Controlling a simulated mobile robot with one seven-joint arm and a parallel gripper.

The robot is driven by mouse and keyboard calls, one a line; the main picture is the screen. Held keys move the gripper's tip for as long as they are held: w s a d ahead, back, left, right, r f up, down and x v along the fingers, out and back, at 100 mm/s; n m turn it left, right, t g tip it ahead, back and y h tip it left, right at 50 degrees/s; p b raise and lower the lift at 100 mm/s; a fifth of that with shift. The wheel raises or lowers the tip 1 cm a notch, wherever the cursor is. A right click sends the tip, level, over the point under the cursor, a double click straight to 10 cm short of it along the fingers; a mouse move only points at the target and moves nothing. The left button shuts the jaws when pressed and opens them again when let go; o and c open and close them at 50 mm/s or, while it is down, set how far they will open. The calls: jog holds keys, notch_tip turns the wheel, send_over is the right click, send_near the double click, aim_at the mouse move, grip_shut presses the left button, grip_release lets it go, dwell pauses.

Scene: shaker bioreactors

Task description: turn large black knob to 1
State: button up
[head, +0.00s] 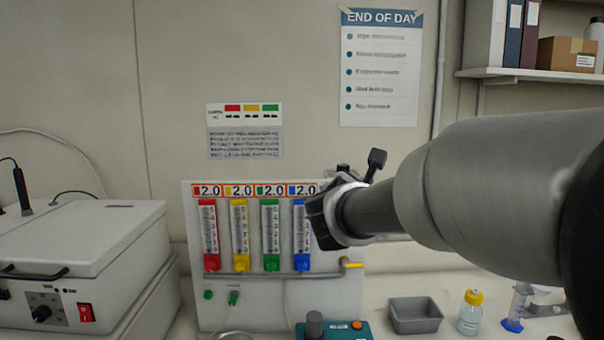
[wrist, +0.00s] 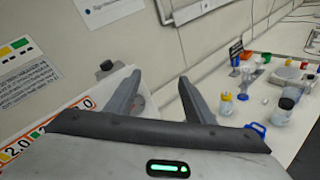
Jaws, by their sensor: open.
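A black knob (head: 41,313) with a marked dial around it sits on the front panel of a white lidded machine (head: 95,240), at the lower left of the head view. Its exact setting is too small to read. My gripper (head: 320,218) is far to the right of this knob, in front of the right part of a gas panel. In the wrist view, my gripper (wrist: 158,80) has its two fingers apart with nothing between them.
The gas panel (head: 325,300) has red, yellow, green and blue flow tubes, with displays reading 2.0. A red switch (head: 86,312) is beside the knob. A grey tray (head: 415,316), a yellow-capped bottle (head: 470,313) and a blue-based cylinder (head: 517,308) stand at right.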

aim_at(342, 167)
jog(key=w+a+n+t+y, duration=0.3)
jog(key=w+a+n, duration=0.5)
jog(key=a, duration=0.1)
jog(key=p+x, duration=0.1)
jog(key=x, duration=0.4)
jog(key=p+x, duration=0.2)
jog(key=x, duration=0.4)
jog(key=p+x, duration=0.1)
jog(key=x, duration=0.4)
jog(key=shift+w+d+r, duration=0.1)
jog(key=shift+w+r, duration=0.25)
jog(key=shift+r, duration=0.05)
jog(key=shift+f, duration=0.1)
jog(key=c, duration=1)
